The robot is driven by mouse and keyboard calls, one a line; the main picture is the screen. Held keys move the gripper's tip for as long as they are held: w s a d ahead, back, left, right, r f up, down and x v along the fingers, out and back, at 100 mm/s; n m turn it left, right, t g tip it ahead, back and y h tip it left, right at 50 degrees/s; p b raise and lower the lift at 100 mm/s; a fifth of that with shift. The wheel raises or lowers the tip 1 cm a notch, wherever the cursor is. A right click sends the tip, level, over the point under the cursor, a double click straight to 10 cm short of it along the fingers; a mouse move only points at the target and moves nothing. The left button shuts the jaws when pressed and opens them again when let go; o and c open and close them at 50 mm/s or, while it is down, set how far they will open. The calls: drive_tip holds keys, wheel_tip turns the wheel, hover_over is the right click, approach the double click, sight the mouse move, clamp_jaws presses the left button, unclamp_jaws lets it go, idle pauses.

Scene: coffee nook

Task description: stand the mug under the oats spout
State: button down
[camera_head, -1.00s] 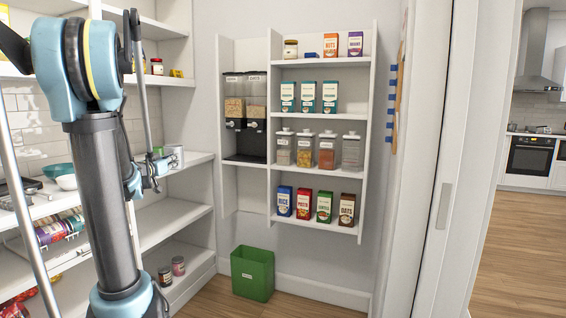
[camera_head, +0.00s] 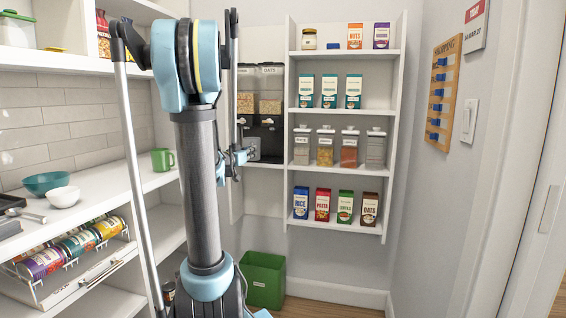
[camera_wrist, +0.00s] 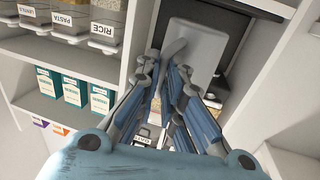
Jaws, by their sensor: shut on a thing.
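A grey mug (camera_wrist: 196,48) is in the wrist view, with its curved handle toward my gripper (camera_wrist: 168,82). My gripper is shut on the mug at the handle side. In the head view the mug (camera_head: 253,149) shows in front of the dispenser's dark lower part, and my gripper (camera_head: 238,158) is partly hidden behind my arm. The dispenser has two clear grain bins; the right one, the oats bin (camera_head: 270,100), carries the label OATS. Its spout (camera_head: 267,123) is above and slightly right of the mug in the picture. Whether the mug touches the surface below cannot be told.
Right of the dispenser, a wall shelf (camera_head: 291,125) holds several boxes and jars. A green mug (camera_head: 162,160) and bowls stand on the left counter. A green bin (camera_head: 264,280) is on the floor below.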

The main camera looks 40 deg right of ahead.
drive_tip(key=f+x, duration=0.1)
drive_tip(key=x, duration=0.8)
drive_tip(key=s+f+x, duration=0.1)
drive_tip(key=f+x, duration=0.1)
drive_tip(key=x, duration=0.7)
drive_tip(key=shift+w+d+f, duration=0.2)
drive_tip(key=shift+d+f, duration=0.05)
drive_tip(key=shift+d, duration=0.35)
drive_tip(key=c, duration=1.8)
unclamp_jaws()
drive_tip(key=shift+o, duration=0.4)
drive_tip(key=shift+a, duration=0.1)
